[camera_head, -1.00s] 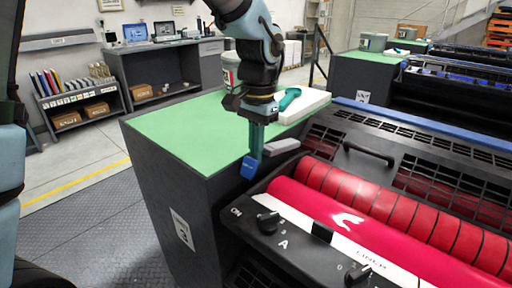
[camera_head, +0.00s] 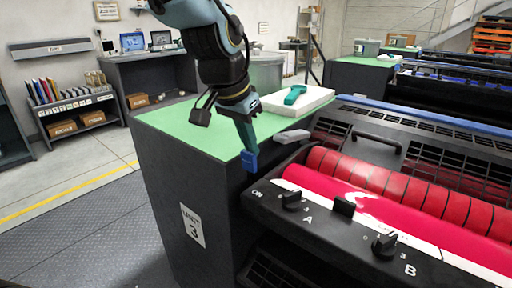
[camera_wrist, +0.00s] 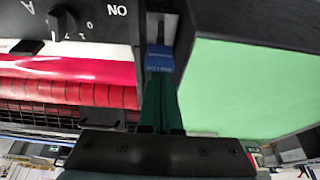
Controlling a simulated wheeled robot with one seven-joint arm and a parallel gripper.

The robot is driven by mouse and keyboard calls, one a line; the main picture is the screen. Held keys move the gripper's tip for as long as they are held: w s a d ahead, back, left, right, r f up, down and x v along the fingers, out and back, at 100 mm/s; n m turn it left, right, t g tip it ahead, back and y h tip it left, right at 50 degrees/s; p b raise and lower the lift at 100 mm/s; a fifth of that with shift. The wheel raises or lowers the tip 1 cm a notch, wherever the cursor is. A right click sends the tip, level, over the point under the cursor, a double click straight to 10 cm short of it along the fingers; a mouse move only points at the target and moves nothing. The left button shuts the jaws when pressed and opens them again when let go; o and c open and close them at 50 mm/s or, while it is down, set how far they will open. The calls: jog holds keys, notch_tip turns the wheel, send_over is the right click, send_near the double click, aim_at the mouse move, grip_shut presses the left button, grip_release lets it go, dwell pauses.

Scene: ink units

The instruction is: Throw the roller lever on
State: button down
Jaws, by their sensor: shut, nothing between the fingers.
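A blue block (camera_head: 249,160) with faint lettering sits right at my fingertips, beside the gap between the green-topped cabinet and the ink unit. I cannot tell whether it is the lever's handle or part of my fingers; it also shows in the wrist view (camera_wrist: 160,59). My gripper (camera_head: 247,148) points down with its green fingers shut and empty. The ink unit's front panel (camera_head: 325,228) carries an "ON" mark at its left end and black knobs, one (camera_head: 292,200) near the "A" and another (camera_head: 384,244) near the "B". No other part is clearly a roller lever.
The cabinet (camera_head: 168,122), marked "UNIT 3", stands left of the unit. A white tray (camera_head: 318,99) with a teal object lies on its top. A grey piece (camera_head: 291,137) lies between cabinet and unit. Red rollers (camera_head: 420,203) fill the unit. The floor at left is free.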

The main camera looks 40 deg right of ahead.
jog(key=shift+s+a+f, duration=0.2)
jog(key=shift+a, duration=0.55)
jog(key=shift+s+a+f, duration=0.2)
jog(key=shift+a, duration=0.55)
jog(key=shift+s+a+f, duration=0.2)
jog(key=shift+a, duration=0.55)
jog(key=w+v, duration=0.1)
jog(key=v, duration=1)
jog(key=shift+s+d+r+b, duration=0.2)
jog(key=shift+s+d+b, duration=0.15)
jog(key=shift+s, duration=0.1)
